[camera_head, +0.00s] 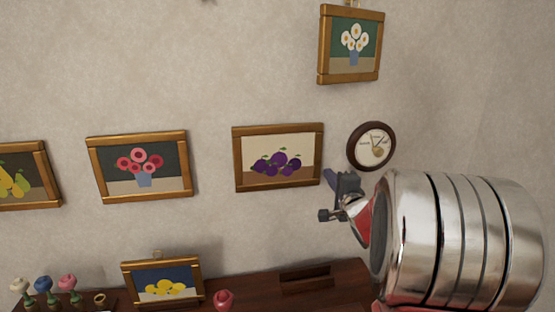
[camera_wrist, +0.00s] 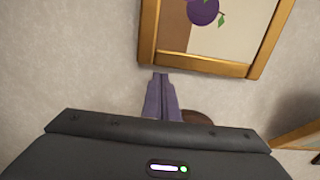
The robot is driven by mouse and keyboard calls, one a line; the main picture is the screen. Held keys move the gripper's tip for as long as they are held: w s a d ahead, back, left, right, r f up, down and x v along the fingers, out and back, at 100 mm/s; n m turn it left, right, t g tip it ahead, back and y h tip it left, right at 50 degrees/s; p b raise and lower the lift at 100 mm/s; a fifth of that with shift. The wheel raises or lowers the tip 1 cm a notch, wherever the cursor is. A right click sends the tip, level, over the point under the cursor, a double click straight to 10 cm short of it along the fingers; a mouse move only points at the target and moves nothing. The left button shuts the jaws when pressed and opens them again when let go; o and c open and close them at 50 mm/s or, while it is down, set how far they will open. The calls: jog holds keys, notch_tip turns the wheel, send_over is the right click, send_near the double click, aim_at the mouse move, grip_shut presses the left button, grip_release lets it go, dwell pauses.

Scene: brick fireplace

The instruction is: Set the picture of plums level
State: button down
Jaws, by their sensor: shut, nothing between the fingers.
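The picture of plums (camera_head: 278,162), in a gold-brown wooden frame, hangs on the wall at the middle right of the head view. Its top edge rises slightly to the right there, much like the neighbouring picture's edge, so any tilt is hard to judge. In the wrist view, turned about a quarter, part of the plum picture (camera_wrist: 233,40) shows at the top. My gripper (camera_head: 329,176) has its purple fingers shut and empty, beside the frame's right side near the lower right corner. In the wrist view the fingertips (camera_wrist: 160,76) lie close to that side; contact cannot be told.
A round clock (camera_head: 372,146) hangs just right of the plums, partly behind my fingers in the wrist view. A daisy picture (camera_head: 350,46) hangs above right, a pink-flower picture (camera_head: 140,190) left.

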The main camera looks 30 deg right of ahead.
jog(key=shift+s+d, duration=0.15)
jog(key=shift+d, duration=0.3)
jog(key=shift+s, duration=0.15)
jog(key=v, duration=0.7)
jog(key=shift+s, duration=0.35)
dwell(0.4)
jog(key=shift+a, duration=0.2)
